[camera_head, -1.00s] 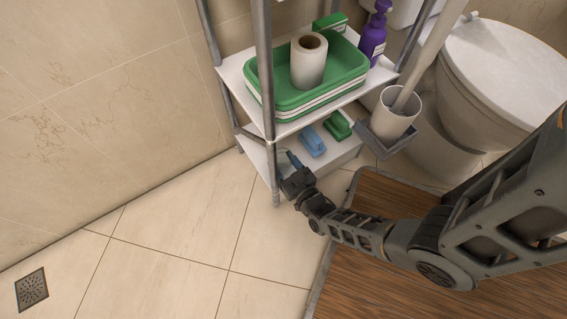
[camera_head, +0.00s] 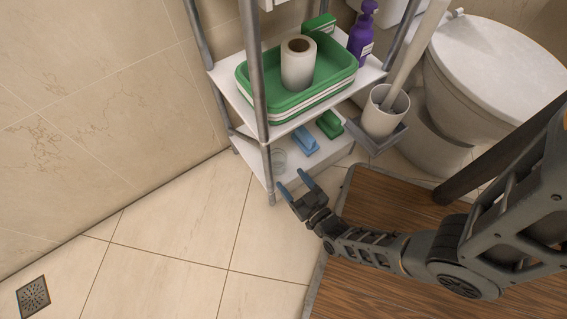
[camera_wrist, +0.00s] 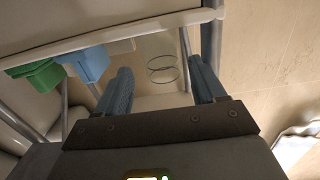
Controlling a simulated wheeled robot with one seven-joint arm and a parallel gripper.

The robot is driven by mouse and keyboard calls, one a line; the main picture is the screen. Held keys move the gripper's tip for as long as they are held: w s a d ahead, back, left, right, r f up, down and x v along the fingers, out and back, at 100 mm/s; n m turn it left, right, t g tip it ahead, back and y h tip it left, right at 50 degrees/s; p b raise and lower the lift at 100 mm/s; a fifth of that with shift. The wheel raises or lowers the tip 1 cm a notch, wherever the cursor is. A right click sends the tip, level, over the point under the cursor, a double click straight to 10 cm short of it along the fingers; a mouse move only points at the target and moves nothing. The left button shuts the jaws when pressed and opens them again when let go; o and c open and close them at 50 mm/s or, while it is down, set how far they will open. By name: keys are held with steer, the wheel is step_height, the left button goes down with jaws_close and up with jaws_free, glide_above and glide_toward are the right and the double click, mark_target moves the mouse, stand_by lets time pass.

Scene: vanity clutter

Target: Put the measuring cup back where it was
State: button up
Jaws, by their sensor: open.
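The clear, see-through measuring cup (camera_head: 279,160) stands on the lower white shelf (camera_head: 318,160), near its left front part, left of the blue brush. It also shows in the wrist view as a faint glass outline with dark rings (camera_wrist: 162,66). My gripper (camera_head: 294,182) is open and empty just in front of the lower shelf, its blue fingers pointing at the shelf. In the wrist view my gripper (camera_wrist: 161,75) has the cup beyond and between its spread fingers, with no contact visible.
The rack's front post (camera_head: 256,90) stands close by. Above is a green tray (camera_head: 330,78) with a paper roll (camera_head: 298,62). A toilet brush holder (camera_head: 385,110) hangs right. Floor at left is clear.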

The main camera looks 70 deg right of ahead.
steer(key=shift+v, duration=1.95)
